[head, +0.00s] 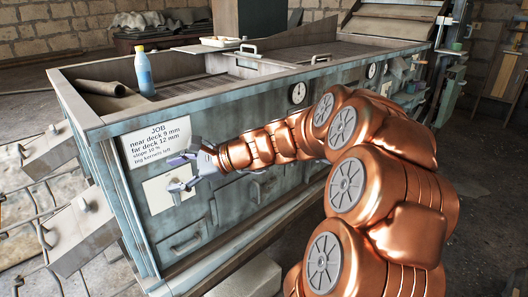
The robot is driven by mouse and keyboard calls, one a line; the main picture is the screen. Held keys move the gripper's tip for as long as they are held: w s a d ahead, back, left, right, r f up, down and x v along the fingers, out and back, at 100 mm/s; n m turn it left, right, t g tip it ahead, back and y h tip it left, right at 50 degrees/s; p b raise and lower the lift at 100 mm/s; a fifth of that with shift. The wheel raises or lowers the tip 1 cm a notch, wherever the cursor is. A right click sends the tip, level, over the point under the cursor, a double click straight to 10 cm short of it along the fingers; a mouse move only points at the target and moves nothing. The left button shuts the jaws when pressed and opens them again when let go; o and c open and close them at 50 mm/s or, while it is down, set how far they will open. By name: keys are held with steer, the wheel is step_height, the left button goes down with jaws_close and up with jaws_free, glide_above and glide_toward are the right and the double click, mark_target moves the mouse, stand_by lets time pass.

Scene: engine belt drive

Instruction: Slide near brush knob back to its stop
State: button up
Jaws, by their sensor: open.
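My gripper (175,174) is at the end of my copper-coloured arm, low on the left part of the machine's blue-grey front panel. Its fingers are apart and point left, with nothing visible between them. They overlap a pale blank plate (156,198) on the panel, below the JOB card. The near brush knob cannot be made out clearly; a small dark detail beside the lower finger is too small to tell. Whether the fingers touch anything on the plate cannot be told.
The JOB card (156,140) is just above my gripper. A blue bottle (144,73) stands on the machine's top left. Grey boxes (84,230) jut out at the left.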

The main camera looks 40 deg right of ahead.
steer(key=s+d+f+m+t+h+b, duration=0.1)
steer(key=d+f+m+t+h+b, duration=0.3)
steer(key=d, duration=0.8)
steer(key=d+r+m+t+h, duration=0.1)
steer(key=d+m+h, duration=0.1)
steer(key=d+m, duration=0.65)
steer(key=s+d+f+m+t+h+b, duration=0.1)
steer(key=d+f+m+t+h+b, duration=0.2)
steer(key=d, duration=1.1)
steer(key=shift+h, duration=0.3)
steer(key=shift+w+d+r+p, duration=0.15)
steer(key=shift+w+r, duration=0.1)
steer(key=shift+w, duration=1.05)
steer(key=shift+w+d+r+p, duration=0.1)
steer(key=shift+w+r, duration=0.1)
steer(key=shift+w, duration=1.15)
steer(key=shift+w+d+r+p, duration=0.15)
steer(key=shift+w+r, duration=0.1)
steer(key=shift+w, duration=1.05)
steer(key=shift+a, duration=0.1)
jaws_close()
